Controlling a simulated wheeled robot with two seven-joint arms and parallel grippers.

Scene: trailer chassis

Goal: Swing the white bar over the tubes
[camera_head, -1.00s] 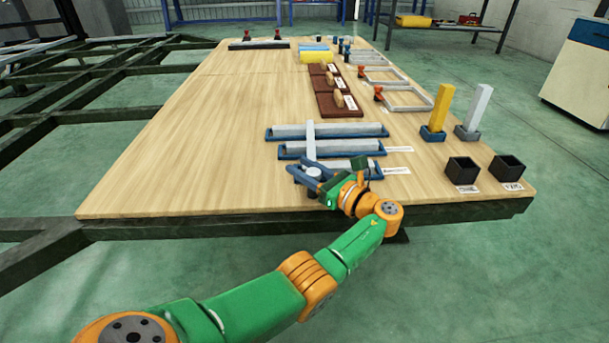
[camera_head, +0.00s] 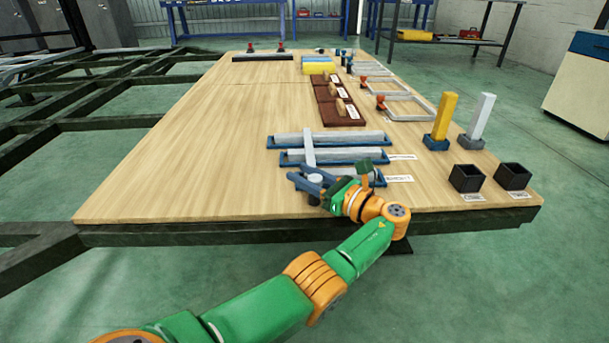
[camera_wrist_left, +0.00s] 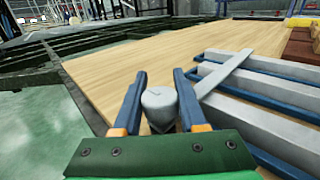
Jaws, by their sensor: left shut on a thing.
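The white bar (camera_head: 309,148) lies across the pale grey tubes (camera_head: 350,136), which rest in blue holders on the table. In the left wrist view the bar (camera_wrist_left: 223,73) slants over the tubes (camera_wrist_left: 265,85). A round whitish knob (camera_wrist_left: 160,103) stands near the bar's near end; the finger hides whether they join. My left gripper (camera_head: 312,181) is shut on this knob, with one blue finger on each side in the left wrist view (camera_wrist_left: 160,95). The gripper and wrist partly hide the nearest tube. My right gripper is not in view.
Two black open boxes (camera_head: 466,178) stand at the near right corner. A yellow post (camera_head: 445,116) and a white post (camera_head: 481,115) stand upright behind them. Brown boards (camera_head: 337,112) and grey frames (camera_head: 410,107) lie farther back. The left of the wooden table (camera_head: 190,150) is clear.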

